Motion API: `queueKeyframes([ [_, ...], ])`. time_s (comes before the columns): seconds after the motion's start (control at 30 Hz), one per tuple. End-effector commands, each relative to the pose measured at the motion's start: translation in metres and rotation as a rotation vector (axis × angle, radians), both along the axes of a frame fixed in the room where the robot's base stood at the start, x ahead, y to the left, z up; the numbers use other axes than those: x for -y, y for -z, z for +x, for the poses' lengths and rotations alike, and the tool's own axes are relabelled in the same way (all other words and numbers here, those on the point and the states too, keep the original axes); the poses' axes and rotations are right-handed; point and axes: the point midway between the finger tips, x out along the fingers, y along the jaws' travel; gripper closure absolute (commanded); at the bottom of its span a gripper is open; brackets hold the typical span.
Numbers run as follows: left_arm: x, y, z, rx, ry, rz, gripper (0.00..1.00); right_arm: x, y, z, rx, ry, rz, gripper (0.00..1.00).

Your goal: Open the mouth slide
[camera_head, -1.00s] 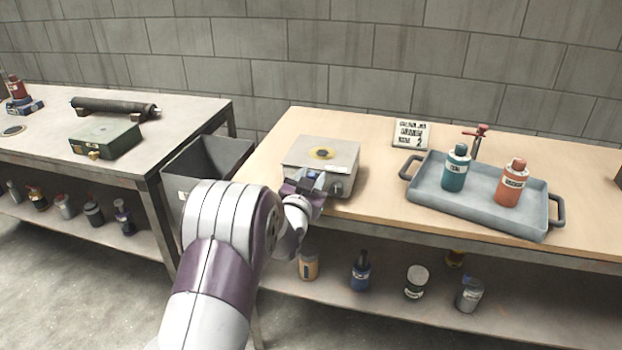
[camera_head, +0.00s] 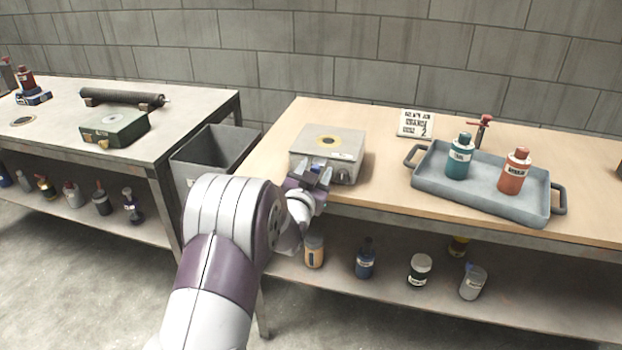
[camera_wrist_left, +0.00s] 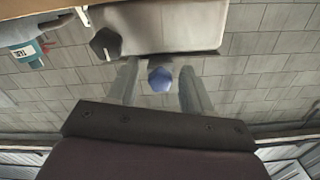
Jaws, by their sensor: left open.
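A grey metal box (camera_head: 335,142) with a yellow-ringed round opening on top stands near the front edge of the wooden bench. My left gripper (camera_head: 315,172) is open at the box's front left side. In the left wrist view, a blue knob (camera_wrist_left: 160,79) shows between the two open fingers of the left gripper (camera_wrist_left: 158,85), apart from both. The grey box (camera_wrist_left: 170,25) is just beyond, with a dark hexagonal knob (camera_wrist_left: 105,43) to the left of the blue one. I cannot tell how far the slide stands open. My right gripper is not in view.
A grey tray (camera_head: 440,187) with a teal bottle (camera_head: 459,160) and an orange bottle (camera_head: 515,174) stands to the right. A white sign card (camera_head: 416,123) stands behind. A dark bin (camera_head: 213,150) sits between the benches. Bench space between box and tray is clear.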

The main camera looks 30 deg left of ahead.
Motion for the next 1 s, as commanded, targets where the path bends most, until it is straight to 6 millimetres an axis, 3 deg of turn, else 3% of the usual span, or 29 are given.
queueKeyframes([
  [0.17, 0.007, -0.002, -0.028, 0.001, -0.001, 0.000, 0.50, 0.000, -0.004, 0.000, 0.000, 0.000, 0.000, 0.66],
  [0.4, 0.021, -0.002, -0.090, 0.001, -0.002, 0.000, 0.50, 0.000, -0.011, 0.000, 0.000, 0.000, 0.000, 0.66],
  [0.5, 0.026, -0.002, -0.108, 0.000, 0.000, 0.000, 0.50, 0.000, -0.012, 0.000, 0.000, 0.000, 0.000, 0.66],
  [0.67, 0.029, -0.001, -0.121, 0.001, -0.001, 0.000, 0.50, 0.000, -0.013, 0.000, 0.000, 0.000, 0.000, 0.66],
  [1.0, 0.030, -0.005, -0.121, 0.001, 0.002, 0.000, 0.50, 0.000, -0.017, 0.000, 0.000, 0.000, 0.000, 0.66],
])
